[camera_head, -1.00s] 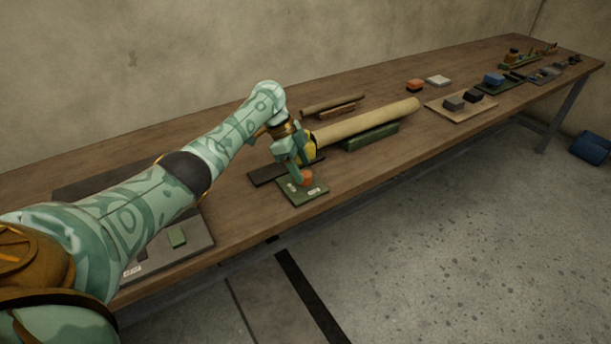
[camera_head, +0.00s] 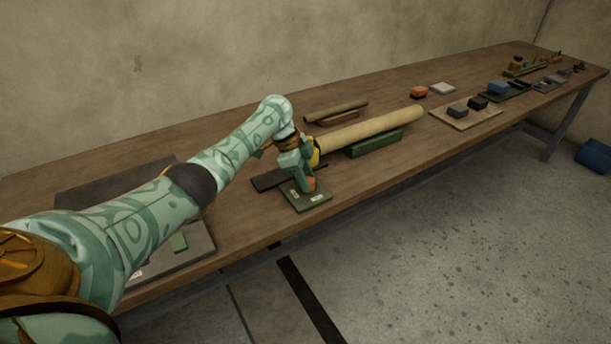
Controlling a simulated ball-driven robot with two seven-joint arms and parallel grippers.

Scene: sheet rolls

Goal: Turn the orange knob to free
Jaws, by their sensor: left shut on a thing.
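The orange knob (camera_head: 310,184) stands on a green plate (camera_head: 318,199) with small white labels, near the table's front edge. My left gripper (camera_head: 307,183) reaches down from above and is shut on the knob, hiding much of it. The label wording is too small to read. A long tan roll (camera_head: 370,130) lies just behind, with a yellow part (camera_head: 315,153) at its near end, partly hidden by my gripper. My right gripper is not in view.
The roll rests by a green support block (camera_head: 376,144). A thinner roll (camera_head: 336,111) lies behind it. An orange block (camera_head: 419,92) and a board with dark blocks (camera_head: 441,114) are further right. The front right table strip is clear.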

